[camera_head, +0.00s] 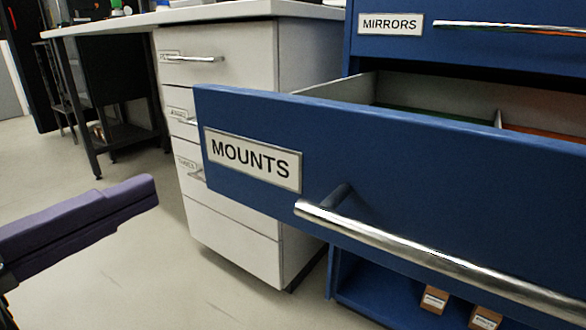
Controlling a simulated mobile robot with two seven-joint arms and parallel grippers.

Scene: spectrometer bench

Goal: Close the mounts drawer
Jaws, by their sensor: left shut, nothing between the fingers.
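The mounts drawer (400,175) is blue, with a "MOUNTS" label (252,160) on its front. It is pulled out of the blue cabinet (395,48), and part of its divided inside shows. Its silver bar handle (420,258) runs along the lower front. My left gripper (150,190) comes in from the left edge, purple, shut and empty. In the picture it is left of the drawer front and apart from the handle. My right gripper is not in view.
A mirrors drawer, with its label (390,24), sits above. Small labelled boxes (434,300) stand on a lower shelf. A white drawer unit (232,215) stands under a bench (190,14) behind. The floor (150,270) at lower left is clear.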

